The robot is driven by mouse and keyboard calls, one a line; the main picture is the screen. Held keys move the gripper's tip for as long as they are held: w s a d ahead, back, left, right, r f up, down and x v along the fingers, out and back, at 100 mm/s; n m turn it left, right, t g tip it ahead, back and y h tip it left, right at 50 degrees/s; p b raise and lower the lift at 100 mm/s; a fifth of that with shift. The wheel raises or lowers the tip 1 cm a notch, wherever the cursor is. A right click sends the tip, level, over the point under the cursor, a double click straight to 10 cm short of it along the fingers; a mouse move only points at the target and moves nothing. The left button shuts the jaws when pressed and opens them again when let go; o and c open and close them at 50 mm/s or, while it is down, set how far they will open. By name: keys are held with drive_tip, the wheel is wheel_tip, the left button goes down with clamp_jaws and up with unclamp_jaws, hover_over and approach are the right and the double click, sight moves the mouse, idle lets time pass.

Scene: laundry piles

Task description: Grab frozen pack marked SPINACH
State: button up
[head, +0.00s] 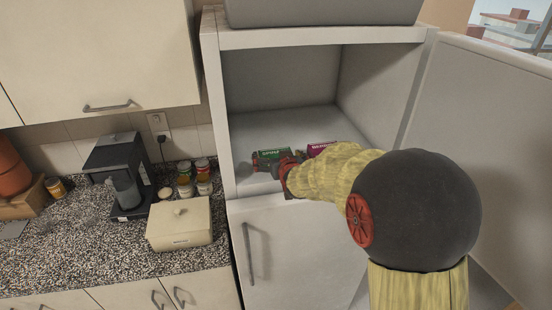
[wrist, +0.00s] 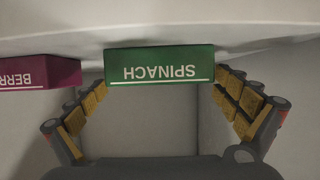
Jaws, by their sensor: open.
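The green pack marked SPINACH (wrist: 160,66) is upside down in the wrist view, at the far end of the space between my fingers. In the head view the green pack (head: 272,154) lies on the floor of the open compartment, partly hidden by my gripper. My gripper (wrist: 165,118) is open, with one finger on each side of the pack's width. I cannot tell whether the fingers touch it. In the head view my gripper (head: 272,166) is inside the compartment at the pack's near side.
A magenta pack marked BERR (wrist: 40,73) lies beside the spinach pack, close to one finger; it also shows in the head view (head: 322,149). The compartment's side walls and the open door (head: 480,130) bound my arm. Free floor (head: 290,122) lies behind the packs.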

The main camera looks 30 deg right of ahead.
drive_tip(key=shift+w+d+f, duration=0.15)
drive_tip(key=shift+w+f, duration=0.1)
drive_tip(key=shift+w, duration=0.4)
drive_tip(key=c, duration=0.4)
drive_tip(key=c, duration=0.9)
